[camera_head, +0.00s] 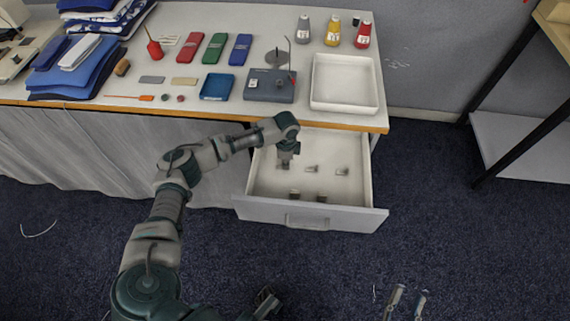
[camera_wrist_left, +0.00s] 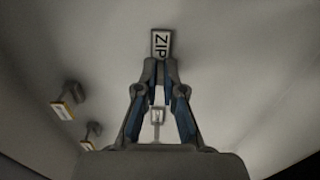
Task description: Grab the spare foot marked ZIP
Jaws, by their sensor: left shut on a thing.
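The spare foot marked ZIP (camera_wrist_left: 160,44) is between the fingertips of my left gripper (camera_wrist_left: 160,66), its label facing the wrist camera. In the head view, my left gripper (camera_head: 285,158) is shut on it inside the open drawer, near the left wall; the foot is mostly hidden there. Other small feet are in the drawer: two to the right of my gripper (camera_head: 312,169) (camera_head: 342,171) and two nearer the front (camera_head: 295,194) (camera_head: 322,198). My right gripper (camera_head: 408,293) is at the bottom edge, its fingers apart and empty.
The drawer front (camera_head: 310,216) and side walls surround the feet. Above is the table edge (camera_head: 200,111). The floor to the right is clear.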

